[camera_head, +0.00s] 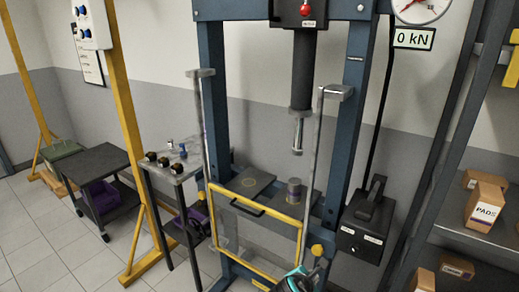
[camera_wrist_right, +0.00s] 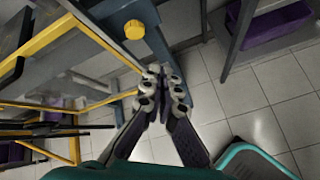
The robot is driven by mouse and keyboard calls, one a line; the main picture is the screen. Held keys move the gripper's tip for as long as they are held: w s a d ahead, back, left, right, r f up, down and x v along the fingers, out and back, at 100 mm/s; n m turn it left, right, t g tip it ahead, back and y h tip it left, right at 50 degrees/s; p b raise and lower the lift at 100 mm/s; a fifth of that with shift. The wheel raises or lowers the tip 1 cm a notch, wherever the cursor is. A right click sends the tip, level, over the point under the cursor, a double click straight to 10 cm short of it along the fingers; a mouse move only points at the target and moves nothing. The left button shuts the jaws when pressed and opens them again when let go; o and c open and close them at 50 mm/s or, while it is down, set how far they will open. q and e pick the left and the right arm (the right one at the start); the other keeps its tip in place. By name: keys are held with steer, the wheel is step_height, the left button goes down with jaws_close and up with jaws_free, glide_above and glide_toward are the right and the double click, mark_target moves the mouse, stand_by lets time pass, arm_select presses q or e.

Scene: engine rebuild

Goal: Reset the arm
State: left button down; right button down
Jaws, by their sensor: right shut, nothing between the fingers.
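My right gripper (camera_wrist_right: 162,78) is in the right wrist view with its two fingers together and nothing between them. It is in the air, beside the yellow guard frame and blue post of the press. In the head view only a teal and black part of my arm shows at the bottom edge, low in front of the press. My left gripper is not in either view.
The blue press (camera_head: 212,110) has a yellow-framed clear guard (camera_head: 252,208) and a yellow knob (camera_wrist_right: 134,29). A gauge readout (camera_head: 414,39) shows 0 kN. A small side table (camera_head: 160,172) stands left. Shelves with boxes (camera_head: 485,203) stand right. Tiled floor (camera_wrist_right: 262,97) is open.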

steer(key=s+r+m+y, duration=0.2)
steer(key=s+m, duration=0.6)
steer(key=m, duration=0.3)
steer(key=s+d+r+m+g+y, duration=0.1)
steer(key=s+r+m+y, duration=0.1)
steer(key=s+m, duration=0.6)
steer(key=m+y, duration=0.1)
steer(key=m, duration=0.2)
steer(key=shift+s+d+r, duration=0.3)
steer(key=shift+s+r, duration=0.05)
steer(key=shift+r, duration=0.05)
stand_by(0.3)
